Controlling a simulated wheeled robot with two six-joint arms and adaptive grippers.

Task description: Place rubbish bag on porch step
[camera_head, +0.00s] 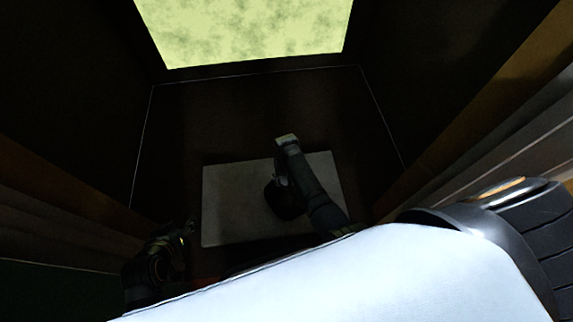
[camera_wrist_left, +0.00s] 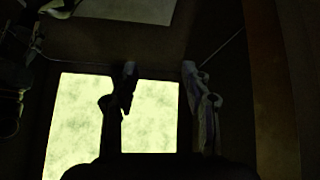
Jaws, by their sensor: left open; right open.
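The picture is very dark. A flat grey slab (camera_head: 235,205), perhaps the porch step, lies in the middle of the head view. My left gripper (camera_head: 186,230) is a dark shape just left of the slab; in the left wrist view (camera_wrist_left: 159,72) its fingers are spread with nothing between them. My right arm reaches over the slab, with the right gripper (camera_head: 287,141) near its pale far end; its fingers are hard to make out. A dark rounded shape (camera_head: 284,199) lies against that arm over the slab; I cannot tell if it is the rubbish bag or part of my arm.
A bright yellow-green panel (camera_head: 245,30) is beyond the dark floor, and it also shows in the left wrist view (camera_wrist_left: 75,115). Brown ledges or walls close in on the left (camera_head: 60,190) and right (camera_head: 480,110). The dark floor beyond the slab looks clear.

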